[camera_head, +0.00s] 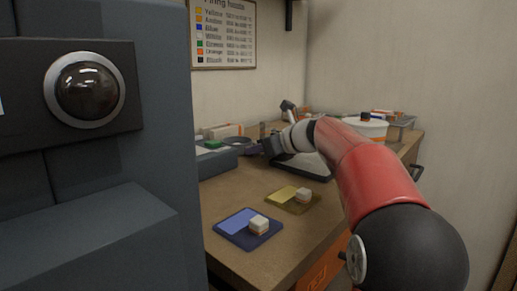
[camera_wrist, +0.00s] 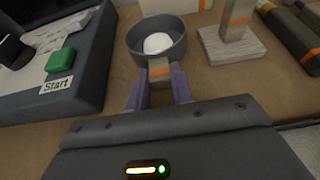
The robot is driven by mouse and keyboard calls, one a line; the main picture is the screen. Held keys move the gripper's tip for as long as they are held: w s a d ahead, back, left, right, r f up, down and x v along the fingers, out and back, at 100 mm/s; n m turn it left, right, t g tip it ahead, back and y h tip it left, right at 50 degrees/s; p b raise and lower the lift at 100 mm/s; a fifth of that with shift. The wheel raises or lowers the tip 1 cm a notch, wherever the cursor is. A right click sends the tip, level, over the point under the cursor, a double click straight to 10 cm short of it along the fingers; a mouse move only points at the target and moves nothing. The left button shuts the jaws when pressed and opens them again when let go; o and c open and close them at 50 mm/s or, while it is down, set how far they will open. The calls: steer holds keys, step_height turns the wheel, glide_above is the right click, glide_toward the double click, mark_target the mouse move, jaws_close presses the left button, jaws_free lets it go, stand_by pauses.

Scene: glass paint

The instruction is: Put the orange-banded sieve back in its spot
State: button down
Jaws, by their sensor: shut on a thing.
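The sieve (camera_wrist: 177,50) is a round, dark grey pan with a short tab handle that carries an orange band (camera_wrist: 160,72). A white rounded lump (camera_wrist: 158,43) lies inside it. My gripper (camera_wrist: 159,82) has its two purple fingers shut on the tab, and the pan extends beyond the fingertips. In the head view my gripper (camera_head: 257,150) is over the far part of the bench, and a dark round shape there (camera_head: 237,141) looks like the sieve. I cannot tell whether the pan touches the bench.
A box with a green Start button (camera_wrist: 60,60) is left of the sieve. An orange-banded wooden stand (camera_wrist: 232,46) and dark banded bars (camera_wrist: 292,32) are on the right. A blue tile (camera_head: 235,222) and a yellow tile (camera_head: 283,194), each with a block, lie on the near bench. A white tub (camera_head: 372,130) stands behind my arm.

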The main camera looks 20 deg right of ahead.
steer(key=shift+f, duration=0.2)
steer(key=c, duration=1.1)
jaws_free()
steer(key=shift+c, duration=0.2)
